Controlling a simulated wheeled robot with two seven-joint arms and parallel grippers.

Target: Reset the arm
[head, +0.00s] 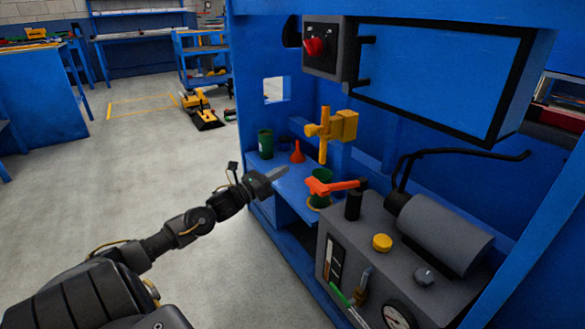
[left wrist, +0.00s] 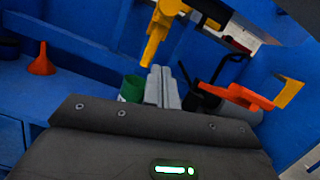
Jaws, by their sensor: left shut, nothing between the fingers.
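My left arm reaches in from the left of the head view. Its gripper (head: 275,174) is shut and empty, in front of the blue machine's shelf. In the left wrist view the two grey fingers (left wrist: 162,86) lie together, with nothing between them. An orange-red lever (head: 333,186) stands to the right of the gripper, apart from it; it also shows in the left wrist view (left wrist: 238,96). A yellow valve-like fixture (head: 340,126) hangs above and right of the gripper. My right gripper is not in view.
A red funnel (head: 298,154) and a green container (head: 265,143) stand on the blue shelf (head: 285,188). A grey machine box (head: 345,250) with a yellow button (head: 382,243), a gauge (head: 397,316) and a cylinder fills the lower right. Open floor (head: 150,170) lies to the left.

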